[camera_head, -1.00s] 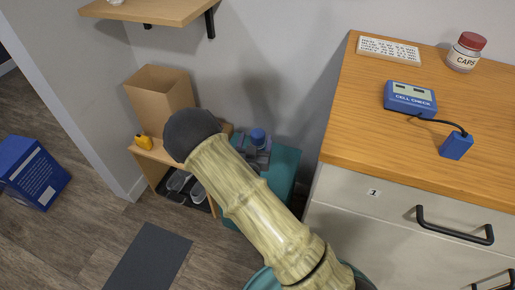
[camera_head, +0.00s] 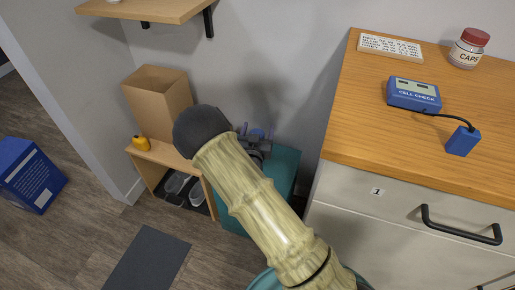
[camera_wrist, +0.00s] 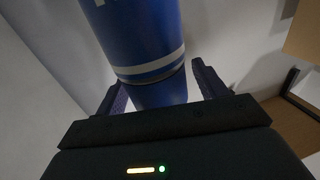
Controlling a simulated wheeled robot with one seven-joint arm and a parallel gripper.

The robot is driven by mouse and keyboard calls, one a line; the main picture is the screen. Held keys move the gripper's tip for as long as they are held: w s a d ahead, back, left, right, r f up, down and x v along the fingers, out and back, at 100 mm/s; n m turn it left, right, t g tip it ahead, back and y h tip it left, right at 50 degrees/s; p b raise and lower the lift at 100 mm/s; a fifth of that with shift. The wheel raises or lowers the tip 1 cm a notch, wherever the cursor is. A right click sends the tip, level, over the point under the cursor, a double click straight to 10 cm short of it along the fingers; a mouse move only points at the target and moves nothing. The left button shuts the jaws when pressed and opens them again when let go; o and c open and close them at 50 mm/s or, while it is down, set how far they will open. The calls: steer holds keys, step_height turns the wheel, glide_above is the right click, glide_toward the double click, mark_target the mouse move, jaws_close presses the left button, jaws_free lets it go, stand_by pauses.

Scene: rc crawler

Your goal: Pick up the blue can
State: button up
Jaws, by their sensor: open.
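The blue can (camera_wrist: 143,35) with a white band fills the upper middle of the wrist view. Its top is cut off by the frame edge, and a darker blue part shows below the band. My gripper (camera_wrist: 161,88) is open, with one dark finger on each side of the can's lower part. I cannot tell whether either finger touches it. In the head view only a small bit of the blue can (camera_head: 257,133) shows, mostly hidden behind my gripper (camera_head: 258,139), above a teal surface. What the can rests on is hidden.
A wooden-topped cabinet (camera_head: 430,140) stands close on the right, holding a blue cell checker (camera_head: 413,95) and a caps jar (camera_head: 469,48). A low shoe bench (camera_head: 160,157) with a cardboard box (camera_head: 158,100) is at left. A teal unit (camera_head: 285,180) stands between them.

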steer(key=c, duration=1.5)
steer(key=shift+r, duration=0.15)
step_height(320, 180, up, 10)
steer(key=p, duration=0.3)
steer(key=shift+p, duration=0.4)
